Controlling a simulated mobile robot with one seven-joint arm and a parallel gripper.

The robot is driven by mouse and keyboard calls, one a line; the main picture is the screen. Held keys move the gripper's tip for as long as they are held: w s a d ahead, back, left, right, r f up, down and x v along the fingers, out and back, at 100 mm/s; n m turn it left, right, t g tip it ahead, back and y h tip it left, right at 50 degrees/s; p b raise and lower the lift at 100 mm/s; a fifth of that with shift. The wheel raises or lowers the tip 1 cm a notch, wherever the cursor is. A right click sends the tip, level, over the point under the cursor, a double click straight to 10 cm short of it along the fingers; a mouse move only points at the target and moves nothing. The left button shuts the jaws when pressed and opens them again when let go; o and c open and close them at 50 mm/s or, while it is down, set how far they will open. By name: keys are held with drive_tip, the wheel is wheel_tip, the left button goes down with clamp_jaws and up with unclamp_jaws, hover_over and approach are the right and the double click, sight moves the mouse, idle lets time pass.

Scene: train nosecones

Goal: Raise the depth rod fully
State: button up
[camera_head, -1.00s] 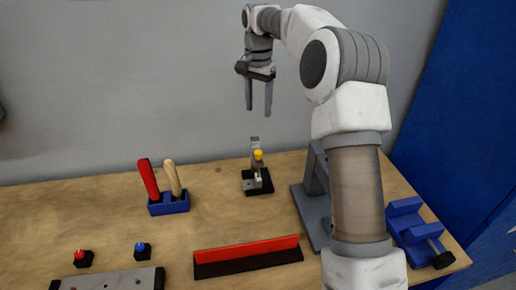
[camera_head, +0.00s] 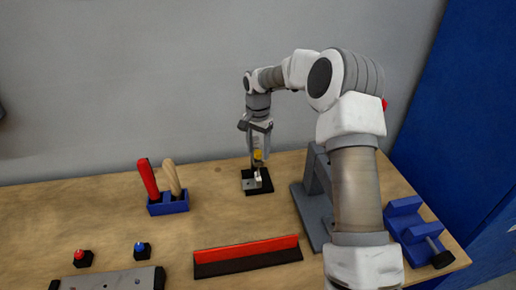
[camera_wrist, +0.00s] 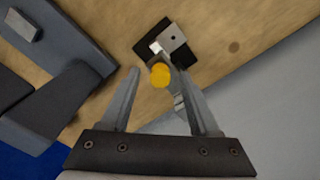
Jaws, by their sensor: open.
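The depth rod device stands on a black base (camera_head: 258,187) at the back of the workbench. Its yellow knob (camera_head: 257,155) tops a small metal rod and block. In the wrist view the yellow knob (camera_wrist: 160,73) lies between and a little beyond my open fingers, with the metal plate (camera_wrist: 172,38) and black base behind it. My gripper (camera_head: 260,154) is right above the device, pointing down, with its fingers around the upright's height. In the wrist view my gripper (camera_wrist: 165,100) is open, fingers apart, with nothing clamped. Part of the upright is hidden by the fingers in the head view.
A blue holder (camera_head: 168,205) with red and wooden handles stands to the left. A red and black bar (camera_head: 247,256) lies in front. A grey stand (camera_head: 313,200) and a blue vise (camera_head: 412,232) are on the right. The wall is close behind.

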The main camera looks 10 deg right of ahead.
clamp_jaws()
idle(0.3)
idle(1.1)
